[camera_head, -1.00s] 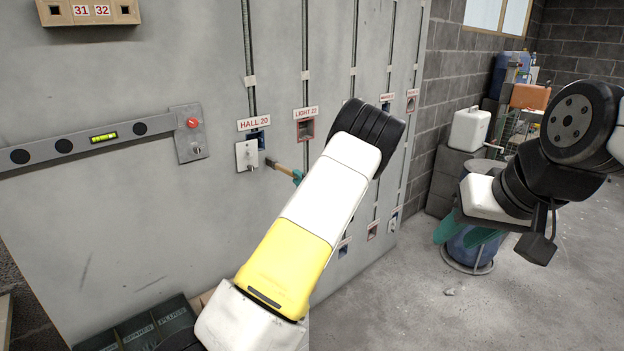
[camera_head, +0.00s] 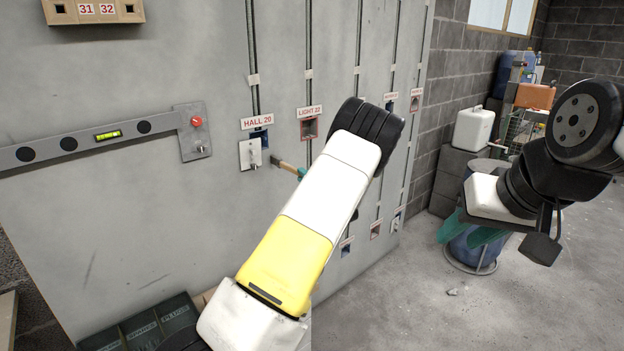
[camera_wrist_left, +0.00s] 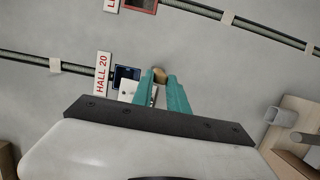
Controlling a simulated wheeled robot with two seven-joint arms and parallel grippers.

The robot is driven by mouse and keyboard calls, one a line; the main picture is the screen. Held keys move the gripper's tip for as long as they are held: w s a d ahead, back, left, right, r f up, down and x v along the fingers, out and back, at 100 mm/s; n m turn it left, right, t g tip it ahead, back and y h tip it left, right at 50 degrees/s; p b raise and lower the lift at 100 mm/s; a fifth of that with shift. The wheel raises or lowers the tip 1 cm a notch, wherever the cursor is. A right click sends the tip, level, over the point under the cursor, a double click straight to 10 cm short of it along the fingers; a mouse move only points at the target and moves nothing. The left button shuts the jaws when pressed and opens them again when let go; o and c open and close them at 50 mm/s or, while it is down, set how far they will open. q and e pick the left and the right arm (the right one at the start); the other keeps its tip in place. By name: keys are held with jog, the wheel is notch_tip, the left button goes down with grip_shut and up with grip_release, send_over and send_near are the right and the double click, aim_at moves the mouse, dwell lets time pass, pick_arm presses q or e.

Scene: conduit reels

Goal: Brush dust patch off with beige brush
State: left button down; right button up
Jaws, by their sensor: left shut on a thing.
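My left gripper (camera_head: 301,174) has teal fingers and is mostly hidden behind my own arm in the head view. It is shut on the beige brush (camera_head: 284,165), whose tan end points left toward the panel near the HALL 20 box (camera_head: 261,136). In the left wrist view the brush (camera_wrist_left: 160,75) shows between the teal fingers (camera_wrist_left: 163,95). I cannot tell whether it touches the panel. I cannot make out a dust patch. My right gripper (camera_head: 468,234) has its teal fingers apart and is empty, well away from the panel at the right.
A switch plate (camera_head: 250,154) sticks out just left of the brush. The LIGHT 22 box (camera_head: 309,128) is to its right. A spirit level (camera_head: 75,145) is on the panel at left. A dark divided bin (camera_head: 150,325) stands below. A blue drum (camera_head: 472,252) is behind my right gripper.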

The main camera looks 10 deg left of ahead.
pick_arm(q)
jog(key=w+d, duration=0.5)
jog(key=w, duration=0.1)
jog(key=shift+w, duration=0.3)
dwell(0.9)
jog(key=s+d, duration=0.5)
jog(key=d, duration=0.2)
jog(key=shift+s, duration=0.3)
dwell(0.4)
dwell(0.3)
